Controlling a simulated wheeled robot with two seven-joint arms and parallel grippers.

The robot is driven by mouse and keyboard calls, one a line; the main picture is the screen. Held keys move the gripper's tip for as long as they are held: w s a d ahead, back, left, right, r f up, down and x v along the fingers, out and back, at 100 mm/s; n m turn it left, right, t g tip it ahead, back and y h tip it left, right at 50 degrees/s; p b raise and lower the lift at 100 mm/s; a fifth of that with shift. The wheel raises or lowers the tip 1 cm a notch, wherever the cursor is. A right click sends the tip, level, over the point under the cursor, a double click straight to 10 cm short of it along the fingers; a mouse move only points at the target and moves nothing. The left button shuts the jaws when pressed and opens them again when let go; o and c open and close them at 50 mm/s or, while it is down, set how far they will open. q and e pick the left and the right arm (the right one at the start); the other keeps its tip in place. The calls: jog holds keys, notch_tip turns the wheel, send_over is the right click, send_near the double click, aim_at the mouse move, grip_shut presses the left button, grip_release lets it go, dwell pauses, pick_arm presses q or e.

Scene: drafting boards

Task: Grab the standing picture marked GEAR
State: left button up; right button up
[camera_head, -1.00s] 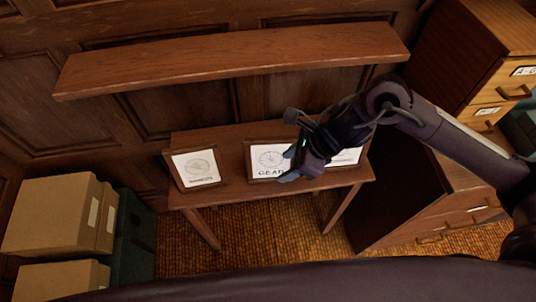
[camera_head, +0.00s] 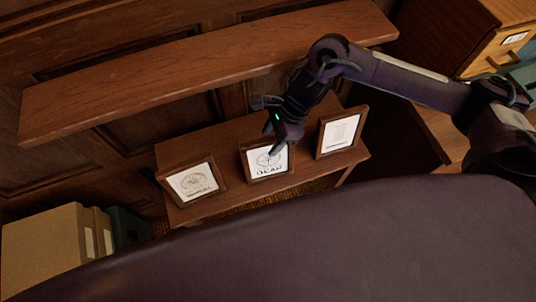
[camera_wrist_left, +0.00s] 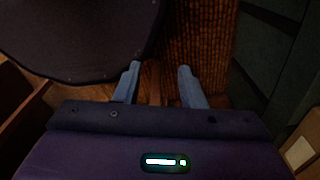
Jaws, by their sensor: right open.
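The framed picture marked GEAR (camera_head: 268,168) stands in the middle of a small wooden table (camera_head: 215,143), and its upper part is partly hidden by my right gripper. My right gripper (camera_head: 280,146) is open, at the top of the GEAR picture in the head view. I cannot tell whether it touches the frame. Another standing picture (camera_head: 193,183) with a round drawing is to the left, and a third (camera_head: 340,133) with lines of print is to the right. In the left wrist view my left gripper (camera_wrist_left: 158,88) is open and empty over the floor.
A wooden shelf (camera_head: 200,65) runs along the panelled wall above the table. Cardboard boxes (camera_head: 45,245) stand at the lower left. A wooden drawer cabinet (camera_head: 495,40) is at the upper right. Woven matting (camera_wrist_left: 205,45) covers the floor.

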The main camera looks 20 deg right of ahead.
aim_at(266, 152)
jog(key=shift+x, duration=1.1)
jog(key=shift+w+a+f, duration=0.1)
jog(key=shift+w+f, duration=0.1)
jog(key=shift+f, duration=0.1)
pick_arm(q)
jog(key=shift+w+a+r, duration=0.15)
jog(key=shift+w, duration=0.3)
jog(key=shift+w+a+r, duration=0.1)
jog(key=shift+w, duration=0.3)
jog(key=shift+f+b, duration=0.3)
jog(key=shift+b, duration=0.15)
pick_arm(e)
jog(key=shift+f, duration=0.15)
